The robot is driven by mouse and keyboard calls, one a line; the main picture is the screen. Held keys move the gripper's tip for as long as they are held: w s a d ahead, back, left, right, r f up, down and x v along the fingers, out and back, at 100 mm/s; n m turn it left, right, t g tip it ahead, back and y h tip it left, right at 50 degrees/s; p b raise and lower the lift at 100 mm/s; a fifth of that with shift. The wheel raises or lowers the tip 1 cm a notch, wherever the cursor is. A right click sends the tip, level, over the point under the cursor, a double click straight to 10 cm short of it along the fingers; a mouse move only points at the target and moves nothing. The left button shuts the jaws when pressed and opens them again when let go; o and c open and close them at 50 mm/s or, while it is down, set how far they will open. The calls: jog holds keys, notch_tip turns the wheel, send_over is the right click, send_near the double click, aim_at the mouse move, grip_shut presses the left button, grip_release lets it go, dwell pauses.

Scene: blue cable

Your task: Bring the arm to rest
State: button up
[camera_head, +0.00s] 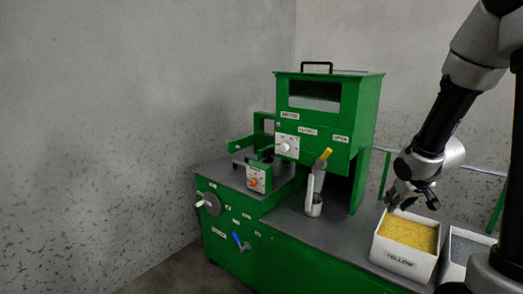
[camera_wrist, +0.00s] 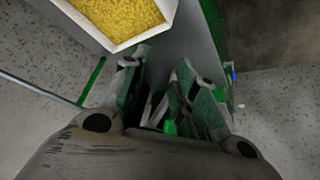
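My gripper (camera_head: 412,201) hangs from my arm at the right of the head view, just above the back of the white bin labelled YELLOW (camera_head: 408,262). Its two fingers are spread apart, and I see nothing between them. In the wrist view, the gripper (camera_wrist: 160,76) also shows a gap between the fingers. The bin (camera_wrist: 164,20) is at the upper left there, full of yellow granules. The gripper does not appear to hold or touch anything.
A green machine (camera_head: 328,120) with a window, dials and labels stands on a green bench with a grey top (camera_head: 335,245). A second bin (camera_head: 462,247) with grey contents is right of the yellow one. Open floor lies left.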

jog(key=s+r+m+g, duration=0.15)
jog(key=s+r, duration=0.25)
jog(key=s, duration=0.4)
jog(key=s+r+g, duration=0.3)
jog(key=s, duration=0.5)
jog(key=s+a+r+t, duration=0.2)
jog(key=s+a+r, duration=0.3)
jog(key=s+r, duration=0.3)
jog(key=shift+s+a+r+n+y, duration=0.3)
jog(key=shift+s+a+r+n, duration=0.05)
jog(key=shift+r, duration=0.25)
